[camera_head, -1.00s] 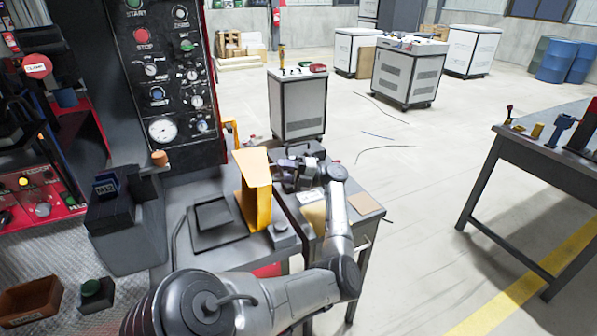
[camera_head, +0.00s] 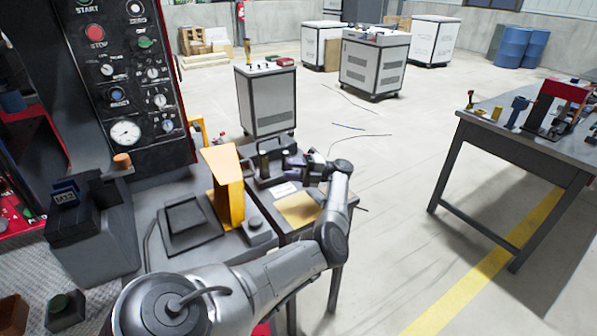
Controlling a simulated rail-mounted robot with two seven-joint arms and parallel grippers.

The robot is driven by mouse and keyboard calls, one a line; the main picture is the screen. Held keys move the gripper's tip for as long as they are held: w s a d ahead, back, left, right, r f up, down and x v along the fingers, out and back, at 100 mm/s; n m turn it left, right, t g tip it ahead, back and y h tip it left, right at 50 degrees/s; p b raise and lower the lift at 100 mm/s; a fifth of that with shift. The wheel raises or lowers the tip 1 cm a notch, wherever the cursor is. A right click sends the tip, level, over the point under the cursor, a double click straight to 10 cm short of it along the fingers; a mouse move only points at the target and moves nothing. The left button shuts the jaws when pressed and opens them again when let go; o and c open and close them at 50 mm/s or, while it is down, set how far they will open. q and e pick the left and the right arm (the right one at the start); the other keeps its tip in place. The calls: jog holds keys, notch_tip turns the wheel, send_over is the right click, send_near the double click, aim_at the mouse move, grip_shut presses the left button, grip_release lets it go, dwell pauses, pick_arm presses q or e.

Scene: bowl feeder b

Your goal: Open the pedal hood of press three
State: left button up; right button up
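A yellow upright hood-like guard (camera_head: 227,184) stands on the grey bench at the left, beside a dark square plate (camera_head: 188,222). I cannot tell for certain that it is the pedal hood. The press control panel (camera_head: 125,85) with a gauge and buttons rises behind it. My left gripper (camera_head: 296,163) is to the right of the yellow guard, apart from it, above the small side table near a dark tray. Its fingers are small and dark, and I cannot tell whether they are open. My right gripper is not in view.
A white cabinet (camera_head: 265,100) stands behind. A workbench (camera_head: 530,135) with tools stands at the right. The floor between is mostly clear.

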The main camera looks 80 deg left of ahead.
pick_arm(q)
jog(key=shift+v, duration=1.05)
